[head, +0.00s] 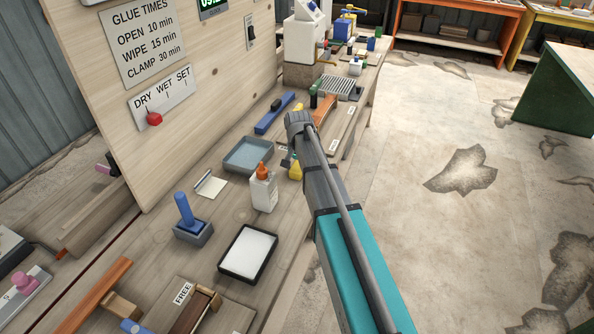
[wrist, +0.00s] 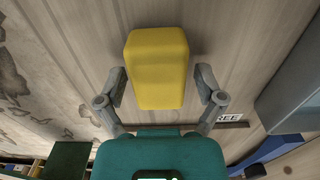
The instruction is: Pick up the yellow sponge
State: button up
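The yellow sponge (wrist: 157,68) is a rounded block lying on the wooden bench in the wrist view. My gripper (wrist: 161,76) is open, with one finger on each side of the sponge's lower half. A gap of bench shows between each finger and the sponge, so neither finger appears to touch it. In the head view a small part of the yellow sponge (head: 296,172) shows beside the glue bottle, partly hidden by my arm. My gripper's fingers are mostly hidden there.
A white glue bottle (head: 264,190) with an orange cap stands close by. A blue-grey tray (head: 232,169) is behind it, and a white pad in a black tray (head: 248,253) is nearer. A blue bar (head: 275,113) lies farther along the bench. Open floor is on the right.

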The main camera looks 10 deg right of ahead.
jog(key=c, duration=0.6)
jog(key=shift+r, duration=0.1)
notch_tip(320, 180, up, 3)
jog(key=p, duration=0.3)
jog(key=s+d+r+p, duration=0.1)
jog(key=s+r+p, duration=0.2)
jog(key=s, duration=0.1)
jog(key=s+d+r+p, duration=0.1)
jog(key=s+r+p, duration=0.2)
jog(key=s, duration=0.2)
jog(key=s+d+r+p, duration=0.1)
jog(key=s+r+p, duration=0.2)
jog(key=s+p, duration=0.1)
jog(key=shift+s+d+r, duration=0.3)
jog(key=shift+r, duration=0.1)
